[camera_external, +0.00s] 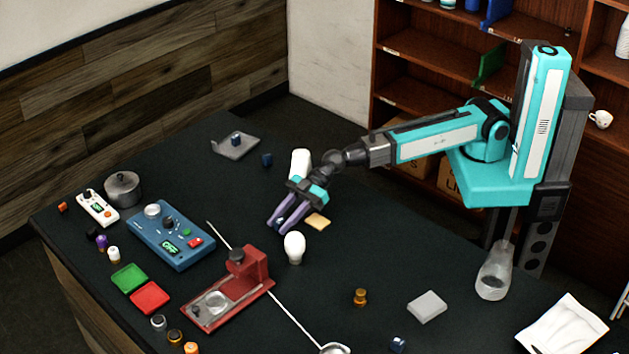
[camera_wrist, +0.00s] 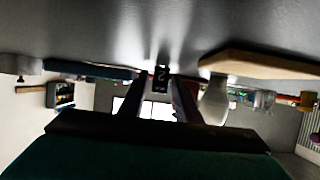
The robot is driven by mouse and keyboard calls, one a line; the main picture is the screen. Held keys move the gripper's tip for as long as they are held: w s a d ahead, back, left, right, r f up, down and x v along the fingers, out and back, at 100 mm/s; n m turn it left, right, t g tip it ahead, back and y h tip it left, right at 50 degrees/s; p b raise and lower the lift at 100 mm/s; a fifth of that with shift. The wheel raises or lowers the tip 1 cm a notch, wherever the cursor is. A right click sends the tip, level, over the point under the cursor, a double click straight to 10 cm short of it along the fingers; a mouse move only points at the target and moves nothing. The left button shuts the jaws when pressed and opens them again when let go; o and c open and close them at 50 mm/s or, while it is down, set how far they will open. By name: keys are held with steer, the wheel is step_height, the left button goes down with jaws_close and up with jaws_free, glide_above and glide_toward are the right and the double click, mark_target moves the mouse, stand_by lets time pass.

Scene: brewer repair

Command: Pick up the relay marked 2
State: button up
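A small dark relay (camera_wrist: 160,79) marked with a white 2 shows in the wrist view, which looks upside down. It is at the tabletop, between the tips of my two fingers. My gripper (camera_external: 277,224) is low over the middle of the table in the external view, pointing down and to the left. Its purple fingers are apart, one on each side of the relay; I cannot tell whether they touch it. In the external view the relay is not clearly seen behind the fingers. Another small dark blue block (camera_external: 266,159) stands behind my gripper.
A white bulb (camera_external: 294,247) stands close in front of my gripper. A white bottle-like object (camera_external: 300,163) and a tan flat piece (camera_external: 317,222) are close by. A red stand (camera_external: 246,275) and blue control box (camera_external: 171,236) lie to the left.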

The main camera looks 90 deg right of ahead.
mark_target(283, 217)
jaws_close()
steer(key=shift+r, duration=0.1)
steer(key=shift+r+b, duration=0.55)
steer(key=shift+r, duration=1)
steer(key=shift+s+d+r+b, duration=0.1)
steer(key=shift+s+d+b, duration=0.2)
steer(key=shift+s, duration=0.5)
steer(key=shift+s+d+r+b, duration=0.15)
steer(key=shift+s+d, duration=0.3)
steer(key=shift+s, duration=0.3)
steer(key=shift+s+d+r+b, duration=0.1)
steer(key=shift+s+d+b, duration=0.2)
steer(key=shift+s, duration=0.5)
steer(key=shift+s+d+f, duration=0.1)
steer(key=shift+f, duration=0.05)
steer(key=shift+b, duration=0.5)
steer(key=b, duration=0.4)
steer(key=shift+a+b, duration=0.2)
steer(key=shift+b, duration=0.1)
steer(key=b, duration=0.5)
steer(key=shift+b, duration=0.4)
